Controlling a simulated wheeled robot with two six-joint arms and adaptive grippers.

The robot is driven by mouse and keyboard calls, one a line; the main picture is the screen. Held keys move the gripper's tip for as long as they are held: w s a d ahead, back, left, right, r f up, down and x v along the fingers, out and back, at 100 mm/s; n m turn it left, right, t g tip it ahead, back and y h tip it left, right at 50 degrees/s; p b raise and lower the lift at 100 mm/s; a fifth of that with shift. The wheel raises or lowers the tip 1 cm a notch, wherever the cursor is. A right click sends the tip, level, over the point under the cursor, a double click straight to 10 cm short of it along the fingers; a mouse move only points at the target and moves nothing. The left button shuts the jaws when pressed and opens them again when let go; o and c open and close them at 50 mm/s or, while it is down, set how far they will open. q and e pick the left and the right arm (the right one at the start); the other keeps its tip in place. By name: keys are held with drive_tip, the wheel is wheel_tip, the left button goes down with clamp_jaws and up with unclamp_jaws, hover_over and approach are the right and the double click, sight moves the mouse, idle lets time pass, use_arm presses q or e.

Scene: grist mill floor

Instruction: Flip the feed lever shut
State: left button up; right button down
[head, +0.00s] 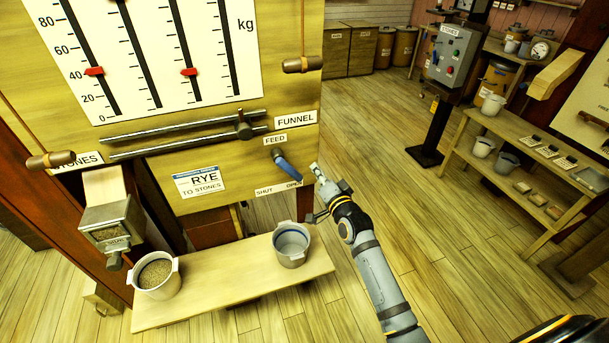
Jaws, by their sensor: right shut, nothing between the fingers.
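The feed lever (288,168) has a blue handle and sits on the wooden panel under the FEED label (275,140). Its handle slants down and to the right, toward the OPEN end of the SHUT/OPEN label (278,188). My right gripper (316,169) is shut and empty, just right of the lever's lower end. It appears apart from the handle, though the depth between them is hard to judge. My left gripper is not in view.
Below the panel, a bench (225,292) holds an empty grey pail (291,246) and a grain-filled pail (157,275). A slider rail (185,135) and hanging wooden handle (302,64) are near the lever. Open floor lies to the right, before the shelf table (520,150).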

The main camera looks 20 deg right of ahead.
sight(288, 166)
drive_tip(key=shift+w+a+f, duration=0.55)
drive_tip(key=shift+a+f, duration=0.05)
drive_tip(key=shift+a, duration=0.25)
drive_tip(key=shift+w+a+f, duration=0.5)
drive_tip(key=shift+a+f, duration=0.05)
drive_tip(key=shift+a, duration=0.25)
drive_tip(key=shift+d+f, duration=0.1)
